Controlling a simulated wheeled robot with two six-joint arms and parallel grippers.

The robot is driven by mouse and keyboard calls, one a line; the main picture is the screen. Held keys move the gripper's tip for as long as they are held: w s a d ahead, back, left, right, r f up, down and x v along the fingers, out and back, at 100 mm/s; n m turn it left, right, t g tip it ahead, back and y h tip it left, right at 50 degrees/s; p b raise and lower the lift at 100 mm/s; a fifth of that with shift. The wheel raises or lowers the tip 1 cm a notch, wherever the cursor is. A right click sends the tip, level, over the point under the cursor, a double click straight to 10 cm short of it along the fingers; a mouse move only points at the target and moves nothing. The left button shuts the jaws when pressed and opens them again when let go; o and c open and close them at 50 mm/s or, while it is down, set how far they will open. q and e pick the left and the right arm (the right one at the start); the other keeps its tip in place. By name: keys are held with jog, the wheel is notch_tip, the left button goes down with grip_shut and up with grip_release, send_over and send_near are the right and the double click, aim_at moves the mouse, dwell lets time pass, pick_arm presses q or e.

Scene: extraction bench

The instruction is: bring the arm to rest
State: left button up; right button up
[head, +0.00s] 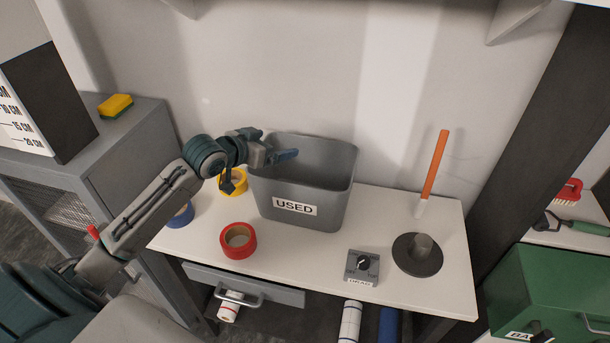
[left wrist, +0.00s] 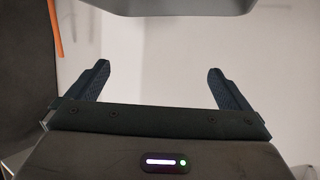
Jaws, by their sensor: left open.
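My left arm comes in from the left in the head view, and its gripper (head: 284,155) is over the left rim of the grey bin marked USED (head: 322,222). In the left wrist view the two fingers of the left gripper (left wrist: 160,82) stand wide apart with nothing between them. A grey edge, which looks like the bin's rim (left wrist: 180,7), crosses the top of that view. The inside bottom of the bin is hidden in the head view. My right gripper is not in view.
Red tape (head: 238,241), yellow tape (head: 233,182) and blue tape (head: 181,215) lie left of the bin on the white bench (head: 300,250). A dial box (head: 362,267) and a dark round base (head: 418,256) stand at right, with an orange stick (head: 434,170) behind. A sponge (head: 116,106) lies on the grey cabinet.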

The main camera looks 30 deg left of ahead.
pick_arm(q)
jog(key=s+d+f+g+y, duration=0.1)
jog(key=s+d+f+g, duration=0.45)
jog(key=s+f, duration=0.85)
jog(key=s+d+f+n+g+y, duration=0.1)
jog(key=s+d+f+g, duration=0.15)
jog(key=s, duration=0.65)
jog(key=s+d+f+g+y, duration=0.1)
jog(key=s+d+f+y, duration=0.2)
jog(key=s, duration=0.6)
jog(key=s+a+f+g+h+b, duration=0.2)
jog(key=f+b, duration=0.7)
jog(key=f, duration=3.3)
jog(key=s+a+f+b, duration=0.1)
jog(key=s+f+b, duration=0.1)
jog(key=s+f, duration=0.7)
jog(key=s+a+f+n+g+b, duration=0.1)
jog(key=s+f+b, duration=0.2)
jog(key=s+f, duration=0.6)
notch_tip(320, 180, down, 5)
jog(key=shift+a+f+y, duration=0.15)
jog(key=shift+f+y, duration=0.05)
jog(key=shift+y, duration=0.1)
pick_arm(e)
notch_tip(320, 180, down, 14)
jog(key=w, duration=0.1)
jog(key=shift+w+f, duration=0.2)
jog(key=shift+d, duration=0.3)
